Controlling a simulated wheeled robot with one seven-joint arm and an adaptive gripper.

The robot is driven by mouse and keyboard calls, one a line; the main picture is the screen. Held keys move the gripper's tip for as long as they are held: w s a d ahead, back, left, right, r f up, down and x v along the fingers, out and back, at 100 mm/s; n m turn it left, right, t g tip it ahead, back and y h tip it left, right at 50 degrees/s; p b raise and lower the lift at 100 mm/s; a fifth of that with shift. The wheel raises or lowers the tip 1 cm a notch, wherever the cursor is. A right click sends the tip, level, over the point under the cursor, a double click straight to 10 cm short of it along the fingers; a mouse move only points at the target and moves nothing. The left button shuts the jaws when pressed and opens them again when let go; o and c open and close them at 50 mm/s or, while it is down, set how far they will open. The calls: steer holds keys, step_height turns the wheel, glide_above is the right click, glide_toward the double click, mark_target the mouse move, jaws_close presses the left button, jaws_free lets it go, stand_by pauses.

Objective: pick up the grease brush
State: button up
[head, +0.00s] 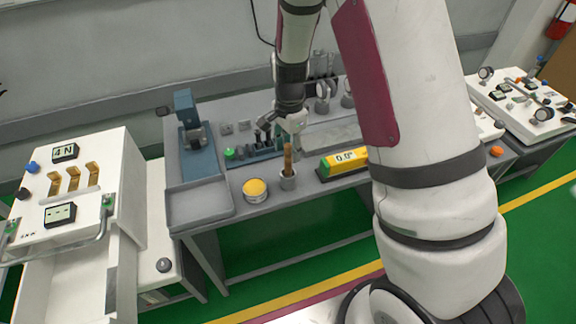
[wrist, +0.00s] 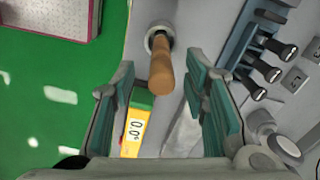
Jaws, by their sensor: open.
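The grease brush stands upright in a small grey cup (head: 288,182) near the front edge of the workbench. Its brown wooden handle (head: 287,158) sticks up, and its bristle end is hidden inside the cup. My gripper (head: 279,135) is just above and behind the handle in the head view. In the wrist view my gripper (wrist: 160,82) is open, with green-padded fingers apart. The brush handle (wrist: 161,72) shows in the gap between them, nearer the far end, and the cup (wrist: 159,37) lies beyond. I see no clear contact between fingers and handle.
A yellow-topped tin (head: 255,190) stands left of the cup. A yellow-green level box reading 0.0° (head: 343,162) lies to its right. A row of black-handled tools (wrist: 270,71) is behind. A blue press (head: 190,125) stands at the bench's left.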

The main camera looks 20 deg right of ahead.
mark_target(288, 160)
steer(key=shift+a+f+p, duration=0.2)
steer(key=shift+f+p, duration=0.1)
steer(key=shift+f, duration=2.35)
jaws_close()
